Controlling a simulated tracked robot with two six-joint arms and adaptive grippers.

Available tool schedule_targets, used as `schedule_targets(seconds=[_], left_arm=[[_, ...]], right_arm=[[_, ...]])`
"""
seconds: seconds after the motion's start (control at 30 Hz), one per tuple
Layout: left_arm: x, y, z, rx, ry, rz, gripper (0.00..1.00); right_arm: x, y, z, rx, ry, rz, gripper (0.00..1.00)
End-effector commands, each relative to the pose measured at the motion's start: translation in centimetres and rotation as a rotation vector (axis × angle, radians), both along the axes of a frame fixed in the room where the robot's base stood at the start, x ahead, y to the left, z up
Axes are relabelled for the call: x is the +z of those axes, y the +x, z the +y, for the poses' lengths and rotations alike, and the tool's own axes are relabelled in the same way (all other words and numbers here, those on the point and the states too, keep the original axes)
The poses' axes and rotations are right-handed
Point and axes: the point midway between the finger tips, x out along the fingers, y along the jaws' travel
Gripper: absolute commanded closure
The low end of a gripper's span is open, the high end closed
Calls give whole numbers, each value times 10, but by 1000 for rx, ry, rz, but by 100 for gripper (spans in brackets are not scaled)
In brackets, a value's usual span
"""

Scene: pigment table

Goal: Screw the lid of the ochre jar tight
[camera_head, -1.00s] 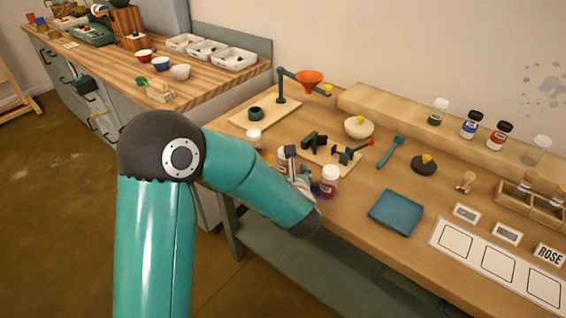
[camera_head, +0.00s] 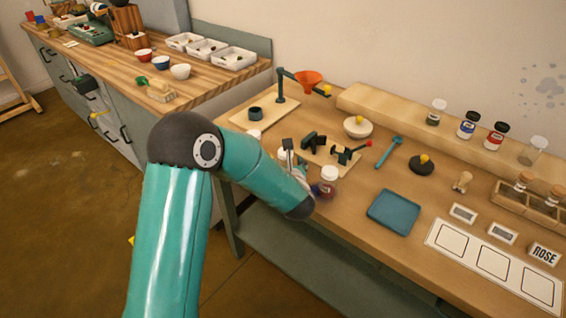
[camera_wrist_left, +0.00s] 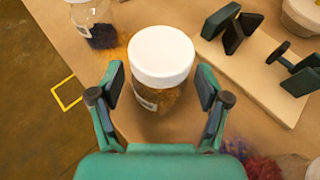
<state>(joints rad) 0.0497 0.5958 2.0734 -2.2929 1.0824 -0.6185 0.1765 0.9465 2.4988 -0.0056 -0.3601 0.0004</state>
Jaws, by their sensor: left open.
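The ochre jar (camera_wrist_left: 158,95) stands upright on the table in the left wrist view, with ochre powder inside and a white lid (camera_wrist_left: 161,52) on its top. The lid looks level; I cannot tell how tight it is. My left gripper (camera_wrist_left: 160,85) is open, with one finger on each side of the jar, apart from it as far as I can see. In the head view the left gripper (camera_head: 297,165) is at the table's front left, and the ochre jar (camera_head: 283,154) is mostly hidden behind it. My right gripper is not in view.
A jar with dark pigment (camera_wrist_left: 97,27) stands beyond, near spilled ochre powder. A white-lidded jar (camera_head: 329,175) stands close right of the gripper. A wooden board with dark clamps (camera_wrist_left: 262,75) is on the other side. A blue tray (camera_head: 394,211) lies farther right.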

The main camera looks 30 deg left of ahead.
Motion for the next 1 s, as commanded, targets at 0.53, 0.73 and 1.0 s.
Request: schedule_targets(seconds=[0.53, 0.73, 1.0], left_arm=[[0, 0, 0, 0, 0, 0, 79], [1, 0, 0, 1, 0, -1, 97], [6, 0, 0, 1, 1, -2, 97]], right_arm=[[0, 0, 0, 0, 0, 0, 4], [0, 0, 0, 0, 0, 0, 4], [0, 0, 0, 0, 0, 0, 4]])
